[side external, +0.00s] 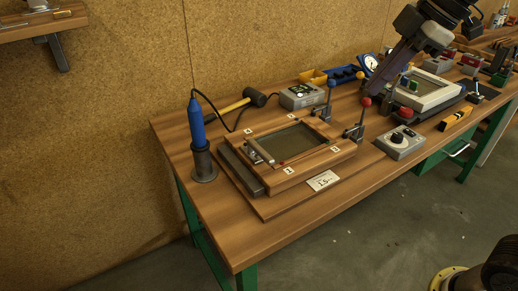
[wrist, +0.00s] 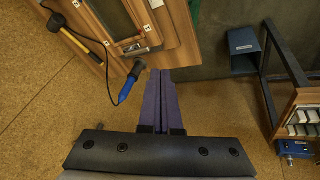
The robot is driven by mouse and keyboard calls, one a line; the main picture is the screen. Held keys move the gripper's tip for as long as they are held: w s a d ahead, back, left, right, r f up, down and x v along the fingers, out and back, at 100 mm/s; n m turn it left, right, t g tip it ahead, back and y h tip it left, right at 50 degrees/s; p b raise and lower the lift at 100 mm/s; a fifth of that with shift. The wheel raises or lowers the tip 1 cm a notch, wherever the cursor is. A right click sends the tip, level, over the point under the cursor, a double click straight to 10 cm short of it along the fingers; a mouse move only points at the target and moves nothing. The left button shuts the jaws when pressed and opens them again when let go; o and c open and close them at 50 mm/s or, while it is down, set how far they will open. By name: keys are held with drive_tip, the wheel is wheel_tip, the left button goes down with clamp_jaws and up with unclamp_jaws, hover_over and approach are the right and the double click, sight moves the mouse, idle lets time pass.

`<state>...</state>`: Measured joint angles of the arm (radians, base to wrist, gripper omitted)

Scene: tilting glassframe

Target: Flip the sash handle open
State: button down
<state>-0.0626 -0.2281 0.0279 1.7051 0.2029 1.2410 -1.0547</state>
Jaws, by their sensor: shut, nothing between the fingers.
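The sash handle (side external: 263,152) is a small pale lever on the left side of the wooden window frame (side external: 318,157), lying along the edge beside a dark glass pane (side external: 297,142). In the wrist view the handle (wrist: 136,48) shows at the near end of the frame (wrist: 180,38). My gripper (side external: 372,98) has long purple fingers, pressed together and empty. In the side view it appears up and right of the frame, apart from the handle. In the wrist view the fingertips (wrist: 162,72) point toward the frame's near end, with a gap to the handle.
A blue soldering iron (side external: 196,124) stands in a holder left of the frame. A hammer (side external: 240,102) lies behind it. Clamps with red and blue knobs (side external: 357,126) stand at the frame's right side. A grey dial box (side external: 400,142) sits further right. The bench's front left is clear.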

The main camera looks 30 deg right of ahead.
drive_tip(key=w+a+f+n+g+y, duration=0.1)
drive_tip(key=w+a+f+n, duration=0.2)
drive_tip(key=w, duration=0.4)
drive_tip(key=w+a+f+n+g, duration=0.15)
drive_tip(key=w+a, duration=0.25)
drive_tip(key=w, duration=0.4)
drive_tip(key=w+a+f+g, duration=0.1)
drive_tip(key=w+a+f, duration=0.1)
drive_tip(key=f, duration=0.3)
drive_tip(key=w+a+f+n+g, duration=0.1)
drive_tip(key=w+a+f, duration=0.2)
drive_tip(key=f, duration=0.2)
drive_tip(key=shift+w+f, duration=0.25)
drive_tip(key=shift+w, duration=0.1)
